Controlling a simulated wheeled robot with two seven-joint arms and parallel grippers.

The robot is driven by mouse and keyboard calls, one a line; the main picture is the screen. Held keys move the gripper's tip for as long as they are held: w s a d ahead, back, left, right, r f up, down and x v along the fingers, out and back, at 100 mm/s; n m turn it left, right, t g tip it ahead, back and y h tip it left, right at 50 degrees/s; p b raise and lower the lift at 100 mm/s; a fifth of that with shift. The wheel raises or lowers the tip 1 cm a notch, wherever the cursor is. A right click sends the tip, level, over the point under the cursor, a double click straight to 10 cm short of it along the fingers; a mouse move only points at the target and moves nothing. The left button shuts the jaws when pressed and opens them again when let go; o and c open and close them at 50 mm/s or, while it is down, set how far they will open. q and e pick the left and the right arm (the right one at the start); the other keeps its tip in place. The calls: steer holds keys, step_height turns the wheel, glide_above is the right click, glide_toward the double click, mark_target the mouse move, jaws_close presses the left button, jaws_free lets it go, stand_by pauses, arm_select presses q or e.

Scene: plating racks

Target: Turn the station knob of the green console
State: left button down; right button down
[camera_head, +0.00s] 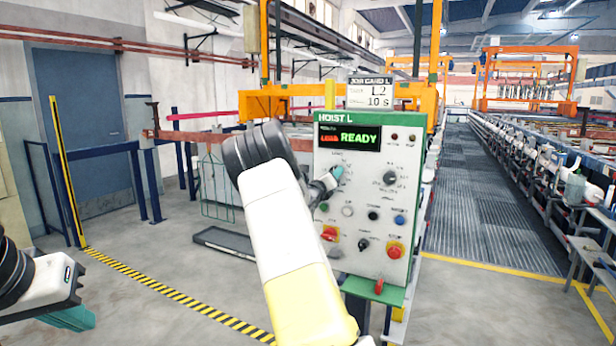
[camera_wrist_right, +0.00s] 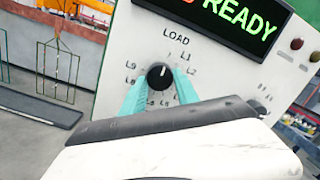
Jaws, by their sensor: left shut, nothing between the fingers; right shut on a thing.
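The green console (camera_head: 366,118), labelled HOIST L, stands upright with a display (camera_head: 350,138) reading READY beside smaller red text. Its station knob (camera_wrist_right: 160,76) is black and round, inside a ring of labels LOAD, L1, L2 and others. Its white line points about upward, near LOAD. My right gripper (camera_head: 338,176) is shut on the knob, a teal finger on each side in the wrist view; in the head view the gripper hides the knob. My left gripper (camera_head: 75,318) is shut and empty at the lower left, well away from the console.
A job card (camera_head: 370,93) above the console reads L2 and 10 s. A hanging wire rack (camera_head: 217,187) is left of my right arm. A grated walkway (camera_head: 470,190) runs back on the right.

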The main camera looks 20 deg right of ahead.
steer(key=c, duration=0.9)
jaws_free()
steer(key=shift+a, duration=0.1)
steer(key=v, duration=0.7)
steer(key=shift+s+a, duration=0.25)
steer(key=shift+a, duration=0.05)
steer(key=shift+d, duration=0.1)
